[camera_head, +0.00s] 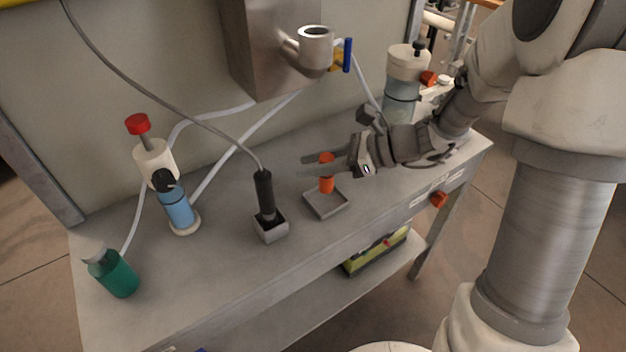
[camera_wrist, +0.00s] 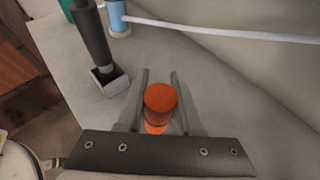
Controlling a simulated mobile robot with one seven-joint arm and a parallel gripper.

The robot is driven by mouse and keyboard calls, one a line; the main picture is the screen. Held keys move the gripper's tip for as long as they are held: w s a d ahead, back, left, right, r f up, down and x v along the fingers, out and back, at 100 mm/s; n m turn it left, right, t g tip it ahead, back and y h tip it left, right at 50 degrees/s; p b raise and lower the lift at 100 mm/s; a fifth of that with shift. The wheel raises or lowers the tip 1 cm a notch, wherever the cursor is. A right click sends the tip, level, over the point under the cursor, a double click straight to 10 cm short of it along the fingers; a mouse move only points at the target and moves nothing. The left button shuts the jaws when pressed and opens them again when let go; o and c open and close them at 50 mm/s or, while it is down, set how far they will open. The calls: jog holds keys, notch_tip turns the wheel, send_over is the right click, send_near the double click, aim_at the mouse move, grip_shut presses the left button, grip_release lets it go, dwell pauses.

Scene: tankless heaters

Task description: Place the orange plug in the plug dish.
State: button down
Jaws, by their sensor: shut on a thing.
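The orange plug (camera_head: 327,184) is upright between the fingers of my gripper (camera_head: 322,166). In the wrist view the plug (camera_wrist: 160,98) sits between the two fingers of my gripper (camera_wrist: 159,92), which is shut on it. The plug dish (camera_head: 326,204) is a shallow grey square tray on the bench, directly under the plug. The plug's lower end is over or inside the dish; I cannot tell whether it touches the dish floor. In the wrist view the dish is mostly hidden behind my gripper and the plug.
A black-handled tool stands in a grey square holder (camera_head: 271,232) just left of the dish. Blue-bodied canisters stand at left (camera_head: 178,208) and back right (camera_head: 401,98). A green bottle (camera_head: 115,274) is at the bench's left end. A metal cup (camera_head: 315,48) projects from the wall unit above.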

jog(key=shift+f+b, duration=0.65)
jog(key=shift+f, duration=1.15)
jog(key=shift+f, duration=0.15)
jog(key=c, duration=0.6)
grip_release()
